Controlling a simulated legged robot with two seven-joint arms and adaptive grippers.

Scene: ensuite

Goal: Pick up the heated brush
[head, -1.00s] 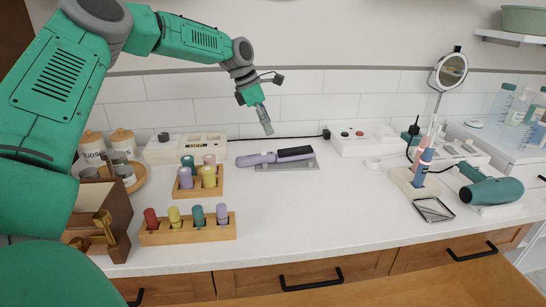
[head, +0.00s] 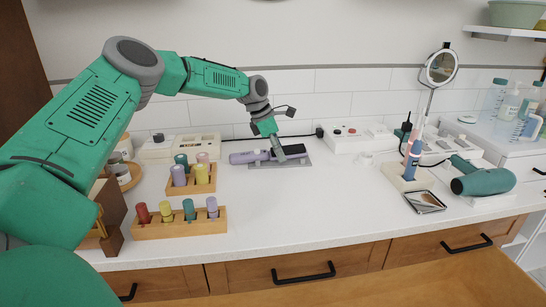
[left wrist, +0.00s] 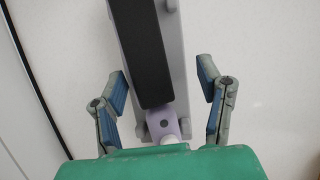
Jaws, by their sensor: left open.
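The heated brush (head: 248,157) has a lilac handle and a dark head. It lies on a flat grey rest (head: 296,163) on the white counter near the back wall. My left gripper (head: 281,154) is down at the brush, between its handle and its dark head, and hides part of it. In the left wrist view my left gripper (left wrist: 161,98) is open. Its two fingers stand apart on either side of the brush (left wrist: 144,50), whose dark head and lilac neck show between them. Whether the fingers touch the brush I cannot tell. My right gripper is not in view.
Wooden racks with coloured rollers (head: 180,229) stand at the front left. A control box (head: 358,138) is at the back right of the brush. A green hair dryer (head: 484,182), a small tray (head: 425,202) and a mirror (head: 439,68) are at the right. The middle counter is clear.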

